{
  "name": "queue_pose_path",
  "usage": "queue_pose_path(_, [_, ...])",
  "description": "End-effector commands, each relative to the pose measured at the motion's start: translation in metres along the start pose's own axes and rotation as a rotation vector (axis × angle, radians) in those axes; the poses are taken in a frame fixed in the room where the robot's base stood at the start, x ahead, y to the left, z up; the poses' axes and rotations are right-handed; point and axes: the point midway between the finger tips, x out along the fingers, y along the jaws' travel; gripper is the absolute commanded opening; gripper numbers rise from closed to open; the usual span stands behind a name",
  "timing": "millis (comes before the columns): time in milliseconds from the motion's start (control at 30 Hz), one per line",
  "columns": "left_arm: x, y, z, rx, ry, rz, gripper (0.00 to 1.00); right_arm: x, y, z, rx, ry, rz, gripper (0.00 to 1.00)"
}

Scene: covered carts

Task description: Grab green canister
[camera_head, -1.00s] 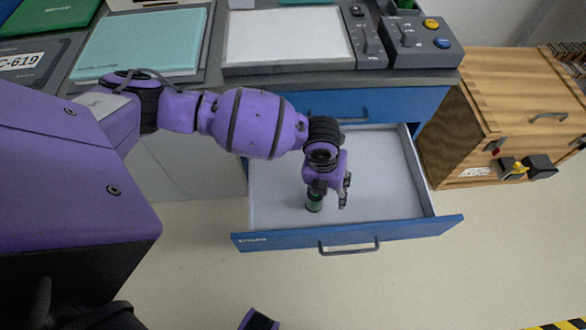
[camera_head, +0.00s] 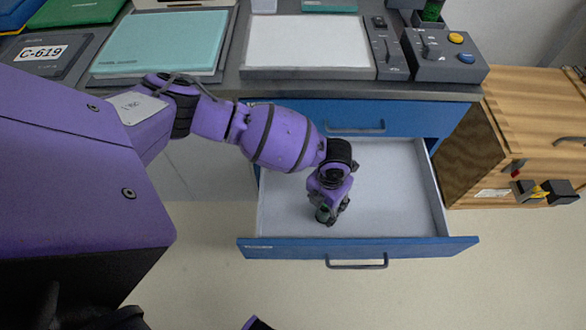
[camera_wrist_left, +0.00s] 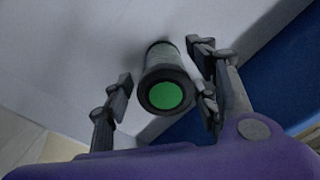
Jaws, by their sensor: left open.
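The green canister (camera_wrist_left: 167,95) is a dark cylinder with a black rim and a green end. It is inside the open drawer (camera_head: 400,190). In the head view the canister (camera_head: 324,214) is small and mostly hidden by my left gripper (camera_head: 332,212). In the left wrist view, the open fingers of my left gripper (camera_wrist_left: 164,82) are on either side of the canister, with its green end facing the camera. A gap shows on the left side; I cannot tell whether the right finger touches it. My right gripper is not in view.
The drawer's blue front (camera_head: 360,248) has a grey handle. Above it is a counter (camera_head: 300,88) with a white panel, a button box (camera_head: 445,55) and another green cylinder (camera_head: 432,10). A wooden cabinet (camera_head: 530,130) stands at the right. The drawer's right part is empty.

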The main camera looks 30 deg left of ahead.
Motion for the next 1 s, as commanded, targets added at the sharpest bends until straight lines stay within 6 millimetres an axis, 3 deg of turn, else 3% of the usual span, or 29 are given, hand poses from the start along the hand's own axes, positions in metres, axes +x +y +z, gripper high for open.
queue_pose_path(167, [-0.002,-0.001,0.003,0.001,-0.005,-0.001,0.53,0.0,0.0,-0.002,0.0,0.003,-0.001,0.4])
queue_pose_path(533, [-0.003,-0.001,0.003,0.001,-0.005,-0.001,0.04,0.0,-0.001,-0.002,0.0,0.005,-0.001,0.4])
queue_pose_path(833, [-0.009,-0.001,0.004,0.001,-0.007,-0.001,0.04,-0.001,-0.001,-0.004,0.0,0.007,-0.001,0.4])
queue_pose_path(1000, [-0.038,-0.001,0.004,0.002,-0.009,-0.002,0.04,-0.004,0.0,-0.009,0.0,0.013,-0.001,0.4])
